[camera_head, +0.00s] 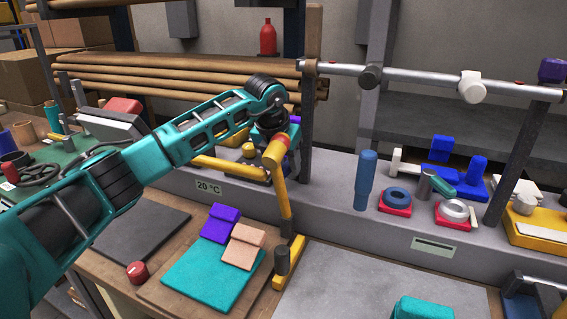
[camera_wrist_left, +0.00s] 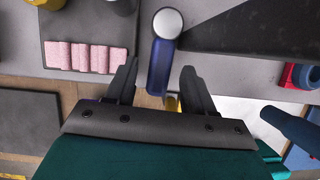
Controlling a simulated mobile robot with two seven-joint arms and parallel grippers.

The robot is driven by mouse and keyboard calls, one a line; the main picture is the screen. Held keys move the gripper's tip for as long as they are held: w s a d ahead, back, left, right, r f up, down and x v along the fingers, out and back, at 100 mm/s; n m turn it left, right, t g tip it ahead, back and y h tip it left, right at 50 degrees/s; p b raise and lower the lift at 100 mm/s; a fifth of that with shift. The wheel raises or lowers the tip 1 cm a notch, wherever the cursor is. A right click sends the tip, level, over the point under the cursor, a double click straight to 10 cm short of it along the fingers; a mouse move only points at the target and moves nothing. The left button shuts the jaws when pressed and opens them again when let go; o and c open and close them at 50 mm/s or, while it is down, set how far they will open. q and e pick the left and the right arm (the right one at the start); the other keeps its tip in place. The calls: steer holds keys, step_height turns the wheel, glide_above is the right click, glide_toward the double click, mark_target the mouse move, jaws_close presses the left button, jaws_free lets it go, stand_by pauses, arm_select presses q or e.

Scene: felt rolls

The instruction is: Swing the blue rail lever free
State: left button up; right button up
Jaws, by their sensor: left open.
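A blue lever (camera_wrist_left: 160,65) with a round silver end (camera_wrist_left: 168,23) shows in the left wrist view. It lies between the two fingers of my left gripper (camera_wrist_left: 156,88), which are apart. I cannot tell whether a finger touches it. In the head view my left gripper (camera_head: 275,133) is beside the dark left post of the rail, and its fingers are mostly hidden. Only a small blue-purple part of the lever (camera_head: 295,119) shows there. My right gripper is not in view.
The dark post (camera_head: 306,125) stands close to my gripper. A yellow bar with an orange-red top (camera_head: 282,190) is just below. Pink rolls (camera_wrist_left: 85,57) lie left of the lever.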

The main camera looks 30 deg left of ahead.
arm_select(q)
steer(key=shift+w+f, duration=0.1)
steer(key=shift+f, duration=0.2)
steer(key=shift+c, duration=0.5)
jaws_close()
